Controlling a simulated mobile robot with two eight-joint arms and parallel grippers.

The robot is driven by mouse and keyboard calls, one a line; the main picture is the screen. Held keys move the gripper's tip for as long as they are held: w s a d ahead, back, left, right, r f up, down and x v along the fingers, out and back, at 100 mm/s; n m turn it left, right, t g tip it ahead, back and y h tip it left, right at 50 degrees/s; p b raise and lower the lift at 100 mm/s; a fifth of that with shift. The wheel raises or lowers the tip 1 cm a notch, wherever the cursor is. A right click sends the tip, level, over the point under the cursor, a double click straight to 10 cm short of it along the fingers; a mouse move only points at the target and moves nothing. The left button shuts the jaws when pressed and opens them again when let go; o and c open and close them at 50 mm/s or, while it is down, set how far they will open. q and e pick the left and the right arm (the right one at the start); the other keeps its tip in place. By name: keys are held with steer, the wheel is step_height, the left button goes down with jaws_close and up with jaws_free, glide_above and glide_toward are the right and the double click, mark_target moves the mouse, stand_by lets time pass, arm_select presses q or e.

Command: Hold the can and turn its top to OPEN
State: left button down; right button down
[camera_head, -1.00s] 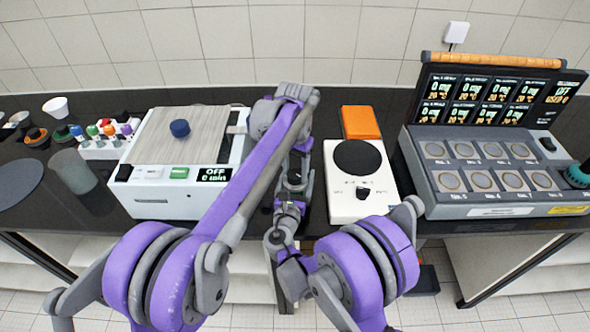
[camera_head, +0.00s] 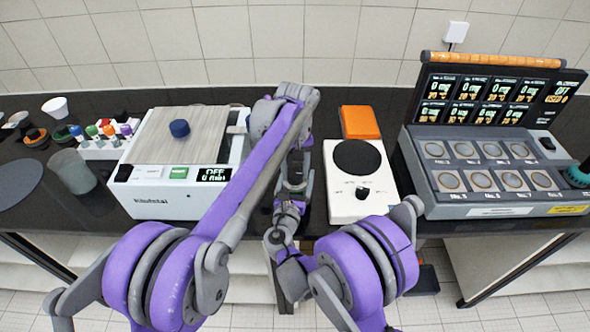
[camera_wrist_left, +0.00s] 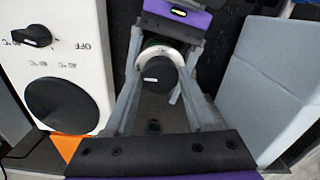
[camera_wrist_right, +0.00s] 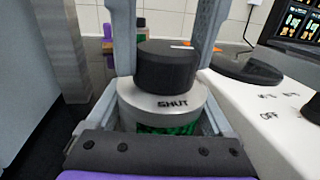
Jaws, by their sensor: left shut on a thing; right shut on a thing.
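In the right wrist view the can (camera_wrist_right: 148,101) stands upright, pale grey with a green band low on its side. Its black top (camera_wrist_right: 165,70) has a short white mark at the rim. The word SHUT is on the pale shoulder, a little right of the middle. My right gripper (camera_wrist_right: 160,118) is shut on the can's body from both sides. My left gripper (camera_wrist_left: 157,72) comes from above and is shut on the black top, which also shows in the left wrist view (camera_wrist_left: 159,74). In the head view my arms hide most of the can.
A white hotplate (camera_head: 350,207) with a black disc and knob stands close right of the grippers. A white shaker box (camera_head: 165,206) stands close left. An orange block (camera_head: 360,122) lies behind the hotplate. A grey case with a display lid (camera_head: 480,195) is farther right.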

mark_target(295, 173)
stand_by(0.5)
arm_select(q)
steer(key=shift+c, duration=1)
jaws_free()
step_height(295, 173, up, 12)
